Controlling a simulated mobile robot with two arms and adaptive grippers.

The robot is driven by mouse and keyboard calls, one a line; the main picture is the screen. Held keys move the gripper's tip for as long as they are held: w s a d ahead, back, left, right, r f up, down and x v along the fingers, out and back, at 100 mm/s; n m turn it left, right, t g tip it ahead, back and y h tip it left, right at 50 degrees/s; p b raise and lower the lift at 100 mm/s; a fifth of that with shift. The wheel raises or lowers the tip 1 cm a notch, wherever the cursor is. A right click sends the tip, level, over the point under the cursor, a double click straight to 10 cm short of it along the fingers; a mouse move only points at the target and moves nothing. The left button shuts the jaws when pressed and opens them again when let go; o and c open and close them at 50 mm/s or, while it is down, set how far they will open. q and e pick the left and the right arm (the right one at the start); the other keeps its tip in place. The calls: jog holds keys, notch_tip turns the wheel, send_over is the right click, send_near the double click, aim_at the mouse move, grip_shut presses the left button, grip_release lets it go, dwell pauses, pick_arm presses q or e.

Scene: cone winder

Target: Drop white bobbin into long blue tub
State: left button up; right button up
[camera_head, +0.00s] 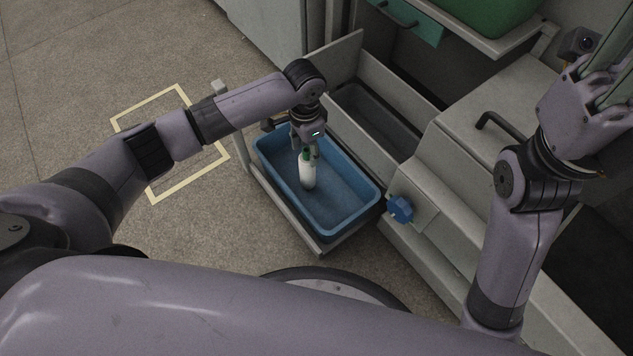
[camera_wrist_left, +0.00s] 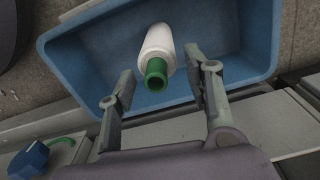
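The white bobbin (camera_head: 307,174) with a green tip is inside the outline of the long blue tub (camera_head: 345,215). It looks roughly upright, and I cannot tell whether its base touches the tub floor. In the left wrist view the bobbin (camera_wrist_left: 157,42) shows its green end (camera_wrist_left: 156,75) towards me, over the blue tub (camera_wrist_left: 85,65). My left gripper (camera_head: 309,150) is above the bobbin. In the left wrist view its fingers (camera_wrist_left: 160,88) are spread, with a gap on both sides of the green end. My right gripper (camera_head: 608,75) is at the upper right, its fingertips unclear.
The tub sits on a pale shelf beside the machine. A grey trough (camera_head: 375,115) lies behind it, and a blue knob (camera_head: 400,208) sticks out at its right. A green container (camera_head: 490,20) is at the top. Open floor with a yellow outline (camera_head: 150,105) lies left.

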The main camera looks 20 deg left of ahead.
pick_arm(q)
jog(key=shift+o, duration=1.4)
notch_tip(320, 180, up, 12)
